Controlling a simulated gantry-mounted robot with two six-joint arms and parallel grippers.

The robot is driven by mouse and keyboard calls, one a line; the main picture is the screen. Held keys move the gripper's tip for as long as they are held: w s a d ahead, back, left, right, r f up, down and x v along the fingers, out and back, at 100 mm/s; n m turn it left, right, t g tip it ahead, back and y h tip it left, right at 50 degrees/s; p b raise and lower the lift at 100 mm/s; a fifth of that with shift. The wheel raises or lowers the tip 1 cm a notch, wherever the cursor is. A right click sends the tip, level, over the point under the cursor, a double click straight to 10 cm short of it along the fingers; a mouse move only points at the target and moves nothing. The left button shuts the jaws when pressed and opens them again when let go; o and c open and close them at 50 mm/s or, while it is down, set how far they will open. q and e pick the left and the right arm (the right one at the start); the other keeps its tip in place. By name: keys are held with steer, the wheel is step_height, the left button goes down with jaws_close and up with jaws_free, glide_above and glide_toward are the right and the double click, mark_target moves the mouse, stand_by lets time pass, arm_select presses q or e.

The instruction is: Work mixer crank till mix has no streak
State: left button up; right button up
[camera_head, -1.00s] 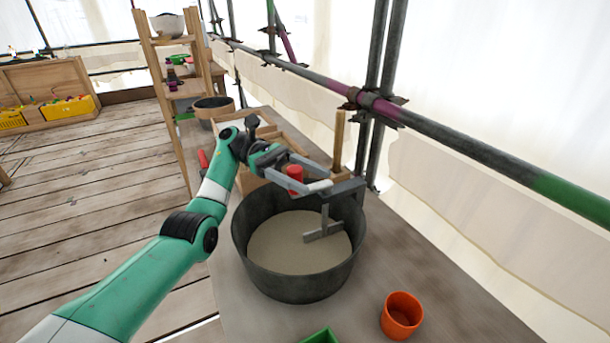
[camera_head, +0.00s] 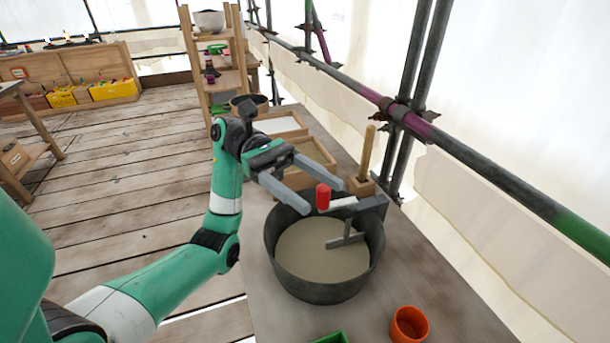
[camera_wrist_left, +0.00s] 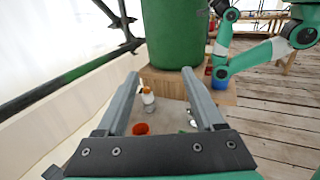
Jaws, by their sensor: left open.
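The dark mixing tub (camera_head: 283,268) stands on the bench and holds a grey-beige mix (camera_head: 318,257) that looks even, with no streak visible from here. A grey paddle (camera_head: 346,241) dips into the mix. The crank arm (camera_head: 344,202) is a pale bar above the tub's back rim, with an upright red knob (camera_head: 323,198) at its left end. My left gripper (camera_head: 324,196) is open, its two fingers spread either side of the knob; whether they touch it I cannot tell. The left wrist view shows the open fingers (camera_wrist_left: 163,80), but not the crank. My right gripper is not visible.
An orange cup (camera_head: 409,325) stands in front of the tub, with a green container (camera_head: 331,338) beside it. A wooden-handled tool (camera_head: 366,155) stands behind. Scaffold poles (camera_head: 470,160) run along the right. A green barrel (camera_wrist_left: 174,35) shows in the wrist view.

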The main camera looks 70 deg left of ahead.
arm_select(q)
steer(key=shift+s+d+r, duration=0.4)
steer(key=shift+s+d, duration=0.25)
steer(key=shift+s, duration=0.05)
